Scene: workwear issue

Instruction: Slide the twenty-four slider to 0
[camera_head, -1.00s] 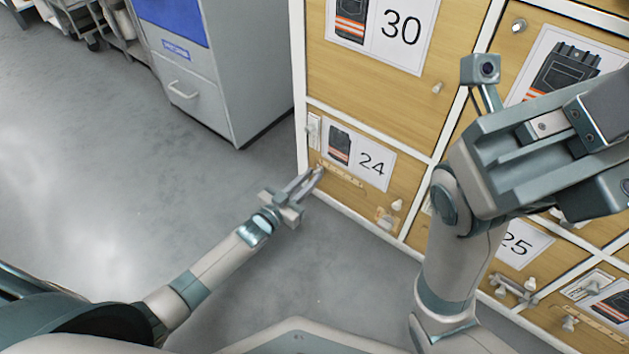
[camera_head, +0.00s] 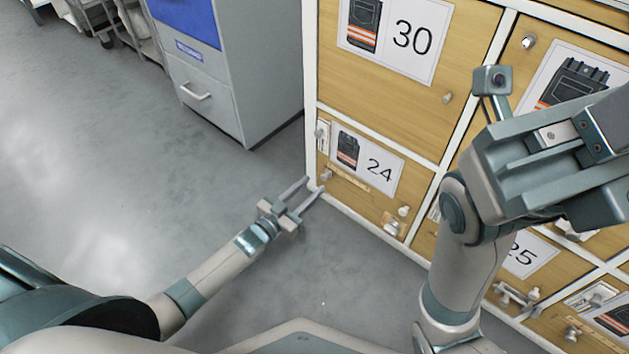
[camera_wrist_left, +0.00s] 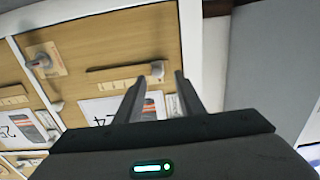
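The compartment door marked 24 (camera_head: 388,197) is shut, low on the cabinet's left column. Its slider is a light scale strip (camera_head: 350,181) under the number card, with a small knob (camera_head: 326,175) at the strip's left end. The scale marks are too small to read. In the left wrist view the strip (camera_wrist_left: 122,84) and knob (camera_wrist_left: 157,69) appear turned around, the knob at the right end. My left gripper (camera_head: 313,188) is open and empty, its fingertips just below and in front of the knob, apparently apart from it. My right gripper (camera_head: 560,150) is raised at the right; its fingertips are unclear.
Door 24 also has a latch knob (camera_head: 403,211) at lower right and a small fitting (camera_head: 322,135) at upper left. Door 30 (camera_head: 385,85) is above, door 25 (camera_head: 525,255) to the right. A grey drawer cabinet (camera_head: 235,100) stands left. The floor between is clear.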

